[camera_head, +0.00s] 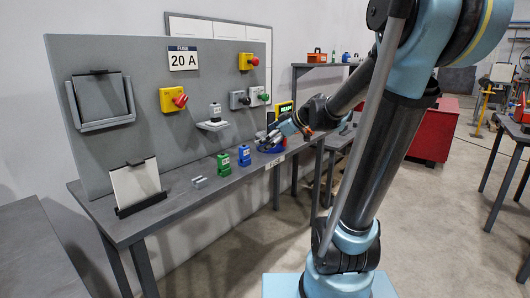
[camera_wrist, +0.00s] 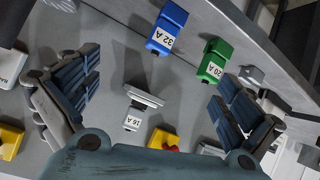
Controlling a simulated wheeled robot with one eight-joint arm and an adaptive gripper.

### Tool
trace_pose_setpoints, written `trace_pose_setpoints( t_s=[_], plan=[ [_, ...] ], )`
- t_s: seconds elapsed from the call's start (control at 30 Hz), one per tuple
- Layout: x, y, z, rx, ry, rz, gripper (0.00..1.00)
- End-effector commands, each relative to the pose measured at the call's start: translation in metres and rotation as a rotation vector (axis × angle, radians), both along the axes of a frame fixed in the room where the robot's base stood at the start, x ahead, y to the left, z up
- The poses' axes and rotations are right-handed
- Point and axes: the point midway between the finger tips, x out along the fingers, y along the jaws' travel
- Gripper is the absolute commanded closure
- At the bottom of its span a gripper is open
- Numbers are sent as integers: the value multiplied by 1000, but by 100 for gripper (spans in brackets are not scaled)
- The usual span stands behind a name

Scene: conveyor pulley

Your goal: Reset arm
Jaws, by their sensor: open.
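My gripper (camera_head: 268,137) is at the right end of the grey bench in the head view, close to the panel. In the wrist view its two ridged fingers (camera_wrist: 150,95) are spread wide apart, with nothing held between them. A blue fuse marked 32 A (camera_head: 244,155) and a green fuse (camera_head: 224,164) stand on the bench. The wrist view shows the blue fuse (camera_wrist: 168,28) and the green fuse marked 20 A (camera_wrist: 213,60) beyond the fingers. A grey fuse marked 16 A (camera_wrist: 133,117) sits at a small white ledge on the panel (camera_head: 214,113).
The grey panel (camera_head: 140,75) carries a 20 A sign (camera_head: 183,59), a red-and-yellow switch (camera_head: 173,99), and a clipped board. A small grey block (camera_head: 200,182) and a white card in a holder (camera_head: 137,184) are on the bench (camera_head: 180,210). A red cabinet (camera_head: 433,130) stands behind my arm.

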Motion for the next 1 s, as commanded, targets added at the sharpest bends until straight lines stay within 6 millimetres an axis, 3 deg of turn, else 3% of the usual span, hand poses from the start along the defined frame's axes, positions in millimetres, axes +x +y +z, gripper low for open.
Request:
trace_pose_setpoints(
  t_s=[0.03, 0.37, 0.7, 0.83, 1.0],
  plan=[
    [-18, -7, -10, -13, 58, -31, 0],
    [-116, -61, -78, -118, 434, -341, 0],
    [-210, -132, -145, -223, 709, -801, 0],
    [-237, -157, -165, -247, 766, -975, 0],
    [-258, -177, -178, -262, 797, -1122, 0]
  ],
)
